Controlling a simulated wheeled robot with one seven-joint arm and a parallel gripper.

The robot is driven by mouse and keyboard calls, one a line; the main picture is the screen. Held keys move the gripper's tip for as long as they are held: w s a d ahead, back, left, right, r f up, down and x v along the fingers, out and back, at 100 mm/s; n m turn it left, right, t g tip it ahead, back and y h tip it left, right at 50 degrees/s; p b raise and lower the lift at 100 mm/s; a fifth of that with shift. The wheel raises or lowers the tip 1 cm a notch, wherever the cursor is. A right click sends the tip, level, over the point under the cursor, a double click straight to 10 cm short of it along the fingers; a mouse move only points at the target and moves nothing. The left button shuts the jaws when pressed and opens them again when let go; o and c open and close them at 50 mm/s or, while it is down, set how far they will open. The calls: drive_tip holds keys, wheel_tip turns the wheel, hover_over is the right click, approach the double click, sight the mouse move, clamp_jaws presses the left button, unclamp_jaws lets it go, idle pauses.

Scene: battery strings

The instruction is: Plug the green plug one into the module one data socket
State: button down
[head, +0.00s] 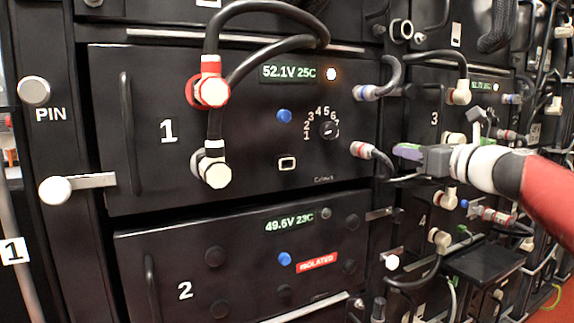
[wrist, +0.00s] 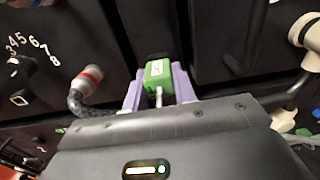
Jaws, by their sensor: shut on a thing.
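The green plug (wrist: 157,72) is between the purple fingers of my gripper (wrist: 158,84), with a pale cable running back from it. In the head view my gripper (head: 400,151) is shut, just right of module one's front panel (head: 240,140); the plug cannot be made out there. A white-framed rectangular socket (head: 287,163) on module one, under the blue button, looks like the data socket; no label is readable. It looks empty and also shows at the left edge of the wrist view (wrist: 20,99). The plug is apart from it, well to its right.
A red-collared connector (head: 372,152) with a cable stands out between my gripper and the socket. A rotary dial (head: 329,129) sits above and right of the socket. Thick black cables join red (head: 211,88) and white (head: 211,168) connectors at left. Module 2 (head: 230,265) lies below.

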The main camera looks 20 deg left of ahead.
drive_tip(key=shift+b+v, duration=0.5)
drive_tip(key=shift+v, duration=0.8)
drive_tip(key=shift+b+v, duration=0.9)
drive_tip(key=shift+v, duration=1.6)
